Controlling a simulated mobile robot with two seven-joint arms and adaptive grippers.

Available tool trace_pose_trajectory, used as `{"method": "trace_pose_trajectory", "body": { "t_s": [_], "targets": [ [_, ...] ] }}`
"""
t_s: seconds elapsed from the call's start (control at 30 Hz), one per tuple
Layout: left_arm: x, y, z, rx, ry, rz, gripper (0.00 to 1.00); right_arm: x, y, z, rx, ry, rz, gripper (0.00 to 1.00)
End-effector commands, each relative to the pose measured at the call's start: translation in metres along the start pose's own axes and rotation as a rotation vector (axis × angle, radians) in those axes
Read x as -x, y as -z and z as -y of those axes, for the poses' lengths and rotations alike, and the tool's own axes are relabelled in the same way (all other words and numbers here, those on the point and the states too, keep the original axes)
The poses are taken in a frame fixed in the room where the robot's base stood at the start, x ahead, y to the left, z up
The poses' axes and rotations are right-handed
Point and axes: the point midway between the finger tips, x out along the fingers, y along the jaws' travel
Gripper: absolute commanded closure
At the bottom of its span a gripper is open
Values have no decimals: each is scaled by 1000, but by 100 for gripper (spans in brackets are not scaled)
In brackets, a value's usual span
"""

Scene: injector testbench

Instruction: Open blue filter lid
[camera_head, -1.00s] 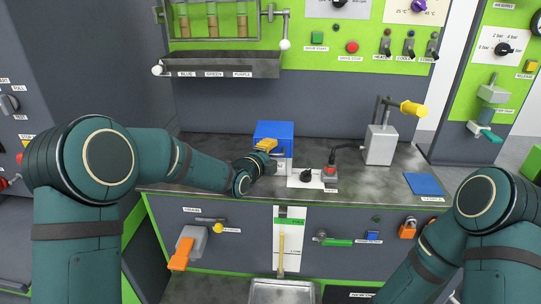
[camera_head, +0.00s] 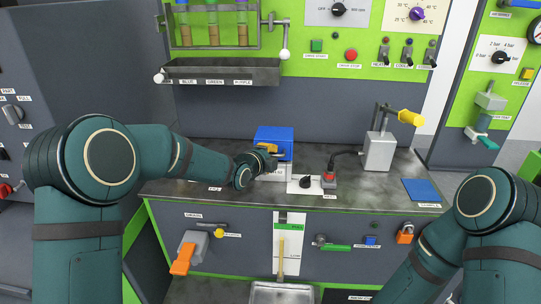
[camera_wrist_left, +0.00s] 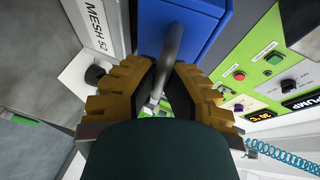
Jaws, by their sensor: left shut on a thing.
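The blue filter lid (camera_head: 274,135) sits on a white filter body (camera_head: 282,170) on the grey worktop, left of centre. The lid also fills the top of the left wrist view (camera_wrist_left: 215,8), with a grey metal bar handle (camera_wrist_left: 174,45) in front of it. My left gripper (camera_head: 270,150) is at the lid's front. Its yellow ribbed fingers (camera_wrist_left: 160,85) are closed around the bar handle. The fingers hide part of the lid's front, and I cannot tell whether the lid is raised. My right gripper is out of view; only my right arm shows at lower right.
A black knob (camera_head: 305,182) and a red-topped switch (camera_head: 329,176) stand right of the filter. A grey block with a yellow-handled lever (camera_head: 380,150) is farther right. A grey trough (camera_head: 222,71) hangs above. The worktop near the blue pad (camera_head: 421,190) is clear.

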Motion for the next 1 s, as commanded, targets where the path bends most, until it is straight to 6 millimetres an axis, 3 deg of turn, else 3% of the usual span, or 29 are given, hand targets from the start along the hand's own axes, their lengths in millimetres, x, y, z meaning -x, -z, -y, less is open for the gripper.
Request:
{"method": "trace_pose_trajectory", "body": {
  "t_s": [0.03,0.13,0.5,1.0],
  "targets": [
    [2,1,15,10,-23,0,100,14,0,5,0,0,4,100],
    [1,-1,27,39,-91,2,100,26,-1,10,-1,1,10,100],
    [-9,-4,62,49,-116,0,100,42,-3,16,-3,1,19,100],
    [-18,-7,81,49,-116,-2,100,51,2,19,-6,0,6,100]
  ]
}}
